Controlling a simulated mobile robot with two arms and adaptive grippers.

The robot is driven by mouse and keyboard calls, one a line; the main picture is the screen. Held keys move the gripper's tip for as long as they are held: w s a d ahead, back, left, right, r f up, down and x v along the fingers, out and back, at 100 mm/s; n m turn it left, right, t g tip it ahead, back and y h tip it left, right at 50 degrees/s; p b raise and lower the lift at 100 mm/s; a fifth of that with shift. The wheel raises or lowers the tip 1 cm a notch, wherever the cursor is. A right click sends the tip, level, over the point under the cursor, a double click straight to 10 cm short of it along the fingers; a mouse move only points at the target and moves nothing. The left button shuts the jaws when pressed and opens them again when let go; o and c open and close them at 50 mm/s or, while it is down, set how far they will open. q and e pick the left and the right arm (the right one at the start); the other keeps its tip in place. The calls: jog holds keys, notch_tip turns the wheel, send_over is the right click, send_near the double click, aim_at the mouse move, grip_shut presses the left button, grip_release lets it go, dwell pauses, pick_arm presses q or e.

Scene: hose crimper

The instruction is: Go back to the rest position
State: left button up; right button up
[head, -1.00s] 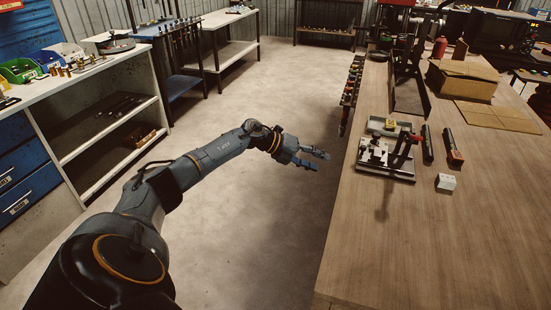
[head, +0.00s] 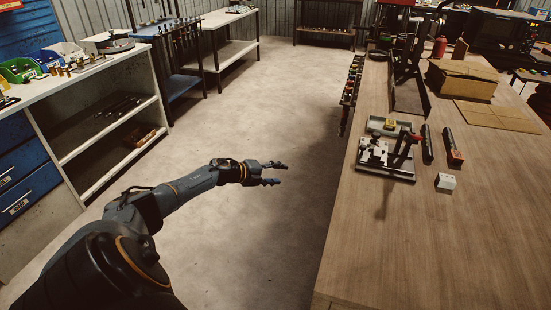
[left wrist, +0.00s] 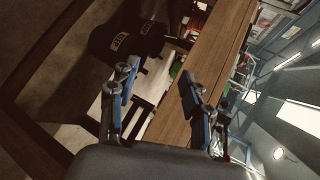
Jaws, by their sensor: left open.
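My left gripper (head: 277,173) is open and empty in the head view. It hangs over the bare floor, left of the wooden workbench and apart from it. In the left wrist view its two fingers (left wrist: 152,105) stand apart with nothing between them. The hose crimper (head: 386,158), a pale base plate with a red and black lever, stands on the workbench. My right gripper is not in the head view.
The wooden workbench (head: 430,240) fills the right side. It bears a small white block (head: 446,181), dark handheld tools (head: 453,148) and a cardboard box (head: 463,78). A shelf unit (head: 105,130) stands at the left. The floor (head: 270,100) between is clear.

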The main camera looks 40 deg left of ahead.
pick_arm(q)
jog(key=shift+s+a+f, duration=0.1)
jog(key=shift+a, duration=0.05)
dwell(0.4)
jog(key=s+d+f+n+g+y, duration=0.1)
jog(key=s+d+f+n, duration=0.4)
jog(key=f, duration=0.5)
jog(key=s+d+f+n+g+y, duration=0.1)
jog(key=s+d+f+n+y, duration=0.15)
jog(key=s+f, duration=0.6)
jog(key=s+d+f+n+g+y, duration=0.1)
jog(key=s+d+f+n, duration=0.35)
jog(key=f, duration=0.75)
jog(key=s+d+f+n+g, duration=0.2)
jog(key=s+d+f, duration=0.2)
jog(key=s, duration=0.7)
jog(key=s+d+f+n+g, duration=0.2)
jog(key=s+d+f, duration=0.3)
jog(key=s+d, duration=0.4)
jog(key=s+d+f+n+g+h, duration=0.1)
jog(key=s+d+f+n+g, duration=0.2)
jog(key=s, duration=1.1)
jog(key=d+f+g, duration=0.1)
jog(key=d+f, duration=0.1)
jog(key=d, duration=0.1)
jog(key=shift+s+d, duration=0.15)
jog(key=shift+d, duration=0.15)
